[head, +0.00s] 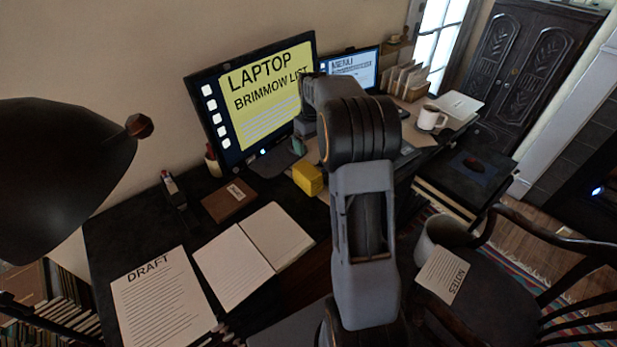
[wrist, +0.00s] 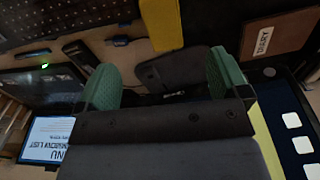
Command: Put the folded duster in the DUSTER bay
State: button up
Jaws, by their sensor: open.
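A yellow block-like thing, likely the folded duster (head: 308,178), lies on the desk in front of the monitor stand. It also shows at the top of the wrist view (wrist: 162,22), partly cut off by the frame edge. My gripper (wrist: 163,75) has its two green fingers wide apart with nothing between them. In the wrist view the yellow thing is beyond the fingertips, apart from them. In the head view my arm hides most of the gripper. I can read no DUSTER label, so I cannot tell where that bay is.
A brown diary (head: 229,200), an open book (head: 253,255) and a DRAFT sheet (head: 163,298) lie on the desk. The monitor (head: 255,95) stands behind. A white mug (head: 431,118) and a letter rack (head: 408,80) are at right. A black lamp (head: 60,170) looms at left.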

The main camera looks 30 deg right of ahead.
send_near(313, 173)
jog(key=f, duration=0.5)
jog(key=shift+s+a, duration=0.1)
jog(key=shift+a, duration=0.15)
jog(key=shift+d+f+p, duration=0.15)
jog(key=shift+f+p, duration=0.25)
jog(key=shift+f, duration=2.35)
jog(key=shift+c, duration=0.2)
jog(key=c, duration=1.1)
jog(key=shift+o, duration=0.2)
jog(key=shift+r, duration=0.15)
